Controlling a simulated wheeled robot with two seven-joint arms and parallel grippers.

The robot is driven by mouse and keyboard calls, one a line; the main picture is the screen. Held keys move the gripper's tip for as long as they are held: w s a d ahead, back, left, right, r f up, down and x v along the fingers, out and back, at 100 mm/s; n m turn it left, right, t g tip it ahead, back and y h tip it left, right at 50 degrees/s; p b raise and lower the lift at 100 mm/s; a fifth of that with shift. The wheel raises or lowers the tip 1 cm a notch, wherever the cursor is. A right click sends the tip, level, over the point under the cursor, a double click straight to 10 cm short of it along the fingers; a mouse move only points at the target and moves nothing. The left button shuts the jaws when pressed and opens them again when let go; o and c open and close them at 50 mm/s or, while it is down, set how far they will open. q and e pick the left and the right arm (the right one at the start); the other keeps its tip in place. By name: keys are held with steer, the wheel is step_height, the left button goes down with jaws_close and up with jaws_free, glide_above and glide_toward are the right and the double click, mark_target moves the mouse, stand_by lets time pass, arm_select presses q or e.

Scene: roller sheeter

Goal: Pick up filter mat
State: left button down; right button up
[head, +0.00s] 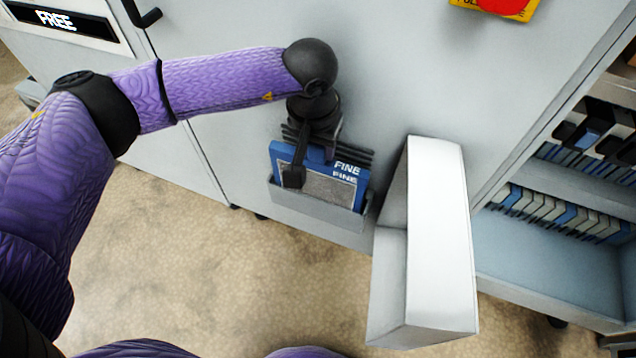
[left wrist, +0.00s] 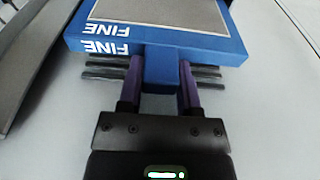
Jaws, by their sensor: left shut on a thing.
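The filter mat is a blue-framed panel with a grey mesh face and the word FINE printed twice (head: 330,189). It sits upright in a grey holder (head: 318,212) on the front of the machine cabinet. My left gripper (head: 298,160) is at the mat's upper edge. In the left wrist view, its two purple fingers (left wrist: 160,75) are shut on a blue tab of the mat (left wrist: 218,46). Part of the mat's face is hidden by the gripper in the head view. My right gripper is not in view.
A white box-like chute (head: 440,230) juts out just right of the holder. Open shelves (head: 560,270) with rows of blue and grey items stand further right. A red button on a yellow plate (head: 503,5) is at the top. Speckled floor (head: 190,290) lies open below.

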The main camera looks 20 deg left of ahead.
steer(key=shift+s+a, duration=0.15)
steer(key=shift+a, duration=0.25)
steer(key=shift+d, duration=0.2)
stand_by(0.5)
